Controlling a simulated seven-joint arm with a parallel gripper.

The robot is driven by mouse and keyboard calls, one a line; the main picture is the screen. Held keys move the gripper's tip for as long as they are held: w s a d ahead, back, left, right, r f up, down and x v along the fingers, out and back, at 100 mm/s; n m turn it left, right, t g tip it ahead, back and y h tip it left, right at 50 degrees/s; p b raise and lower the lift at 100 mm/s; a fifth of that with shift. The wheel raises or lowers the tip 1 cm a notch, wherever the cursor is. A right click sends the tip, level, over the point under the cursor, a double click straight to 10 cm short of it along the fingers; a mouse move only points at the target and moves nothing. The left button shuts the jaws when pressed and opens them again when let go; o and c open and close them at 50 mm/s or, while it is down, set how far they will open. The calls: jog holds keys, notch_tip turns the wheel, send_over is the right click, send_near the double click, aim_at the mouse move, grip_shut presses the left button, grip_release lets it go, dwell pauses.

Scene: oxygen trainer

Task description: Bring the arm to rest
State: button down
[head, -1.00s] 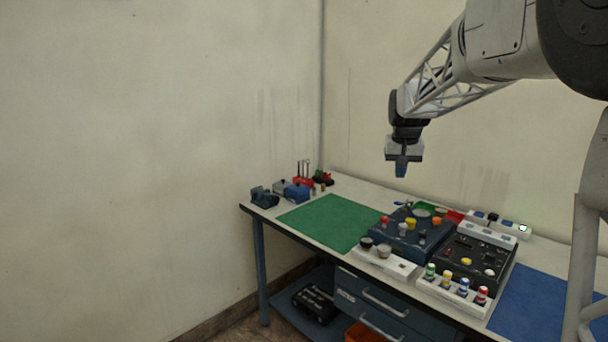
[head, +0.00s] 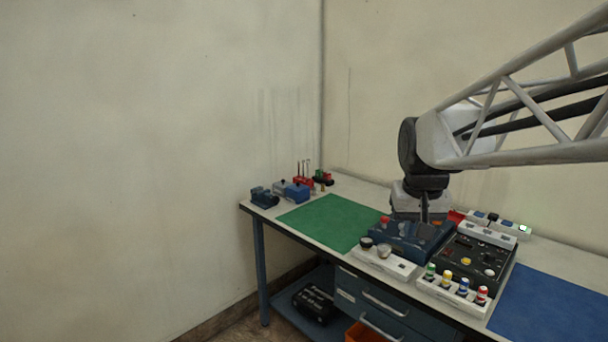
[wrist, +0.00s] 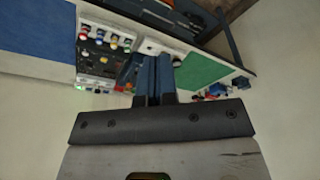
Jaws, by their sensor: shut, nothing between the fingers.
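My arm reaches in from the right in the head view, with its forearm sloping down to the wrist over the bench. My gripper (head: 424,218) points down over the dark blue trainer box (head: 398,240) and hides most of its knobs. I cannot tell whether the tips touch it. In the wrist view the two fingers of my gripper (wrist: 154,62) are together and empty, in front of the trainer box.
The bench (head: 310,236) carries a green mat (head: 328,220), a blue mat (head: 545,305), a black panel (head: 475,255), a white block with coloured caps (head: 455,288), a white strip with two knobs (head: 380,260), and small blue tools (head: 290,191) at the left. The walls stand close behind.

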jog(key=s+a+f, duration=0.1)
jog(key=s+f, duration=0.3)
jog(key=s, duration=0.6)
jog(key=s+a+f, duration=0.1)
jog(key=s+f, duration=0.4)
jog(key=s, duration=0.6)
jog(key=shift+a+f+n, duration=0.15)
jog(key=shift+f+n, duration=0.15)
dwell(0.6)
